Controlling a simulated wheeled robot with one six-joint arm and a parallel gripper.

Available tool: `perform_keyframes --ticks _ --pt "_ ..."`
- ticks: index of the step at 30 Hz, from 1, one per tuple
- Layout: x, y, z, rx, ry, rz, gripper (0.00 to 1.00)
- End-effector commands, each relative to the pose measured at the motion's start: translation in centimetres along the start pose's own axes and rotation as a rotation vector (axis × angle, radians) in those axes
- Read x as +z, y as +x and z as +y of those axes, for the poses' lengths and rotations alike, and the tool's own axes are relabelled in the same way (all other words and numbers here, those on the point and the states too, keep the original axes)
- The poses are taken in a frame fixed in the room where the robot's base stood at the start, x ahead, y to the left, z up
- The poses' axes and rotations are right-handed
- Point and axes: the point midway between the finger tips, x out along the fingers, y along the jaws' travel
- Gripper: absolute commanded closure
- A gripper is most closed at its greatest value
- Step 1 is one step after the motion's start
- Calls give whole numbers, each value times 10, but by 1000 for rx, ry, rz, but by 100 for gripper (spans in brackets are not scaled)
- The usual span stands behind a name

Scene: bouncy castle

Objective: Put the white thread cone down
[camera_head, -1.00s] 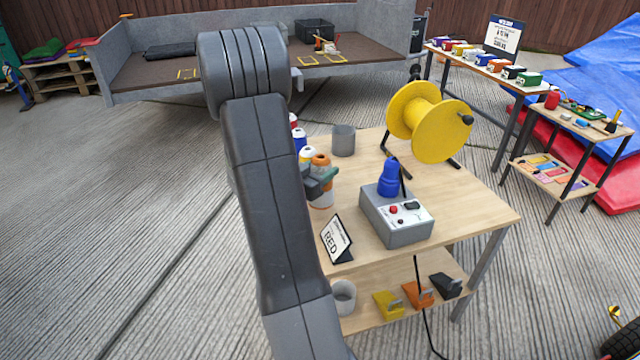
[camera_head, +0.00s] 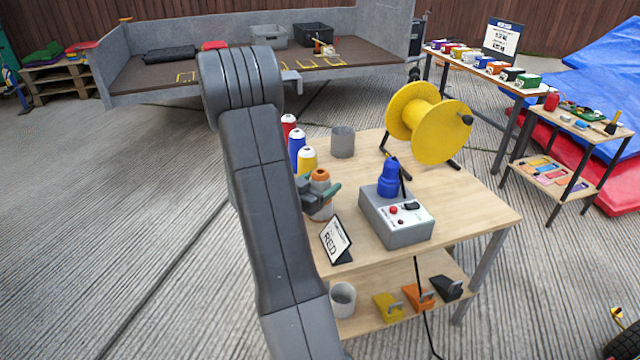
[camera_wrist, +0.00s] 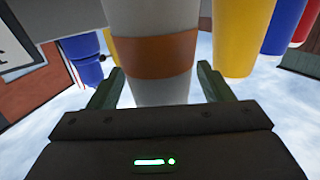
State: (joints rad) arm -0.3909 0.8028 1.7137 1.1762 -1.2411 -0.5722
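The white thread cone (camera_head: 318,208), with its orange top and orange band, stands upright near the left edge of the wooden table (camera_head: 455,205). It fills the middle of the wrist view (camera_wrist: 153,20), which looks upside down. My gripper (camera_head: 322,193) has its two green fingers on either side of the cone's upper part, and in the wrist view (camera_wrist: 160,85) the fingertips appear to touch it. I cannot tell whether the cone's base rests on the table; my arm partly hides it.
Yellow (camera_head: 307,160), blue (camera_head: 297,147) and red (camera_head: 288,126) thread cones stand just behind. A grey cup (camera_head: 343,141), a yellow spool (camera_head: 428,122), a grey control box (camera_head: 397,216) and a "RED" sign (camera_head: 336,240) are on the table. Bare tabletop shows at the right.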

Motion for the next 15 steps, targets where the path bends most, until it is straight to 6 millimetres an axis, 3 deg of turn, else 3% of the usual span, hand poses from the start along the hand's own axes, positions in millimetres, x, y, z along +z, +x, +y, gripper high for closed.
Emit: perform_keyframes --ticks 8,15 --pt "-6 -1 0 0 0 0 27" --pt "-5 -45 -1 -5 -2 0 27"
